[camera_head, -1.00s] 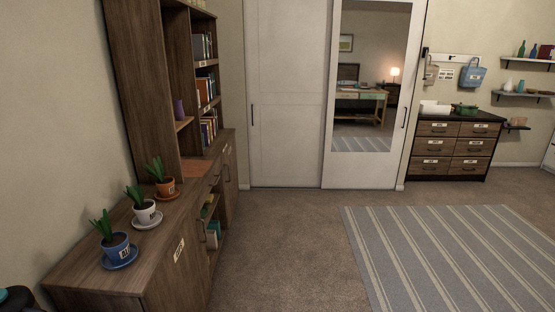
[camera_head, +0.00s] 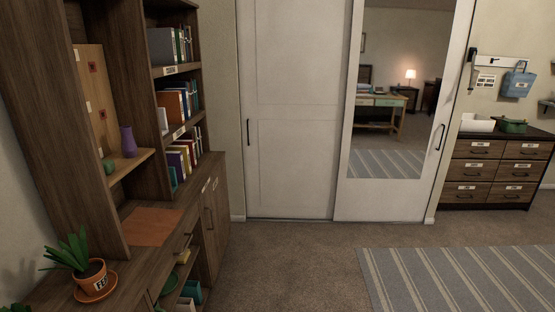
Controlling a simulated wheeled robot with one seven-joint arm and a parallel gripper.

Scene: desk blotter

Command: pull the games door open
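No door in view carries a label that I can read as games. The low wooden cabinet on the left has a pair of shut doors (camera_head: 214,228) at its far end, seen at a steep angle. They bear small white labels (camera_head: 205,187) near the top, too small to read, and dark upright handles. Nearer me, the cabinet front has a drawer and an open section with books and dishes. My gripper is not in view.
A desk blotter (camera_head: 150,226) and a potted plant (camera_head: 90,275) lie on the cabinet top, below shelves with books (camera_head: 180,105). White sliding doors (camera_head: 292,130), one mirrored, stand ahead. A drawer chest (camera_head: 490,172) is at right. Carpet is free beside the striped rug (camera_head: 470,278).

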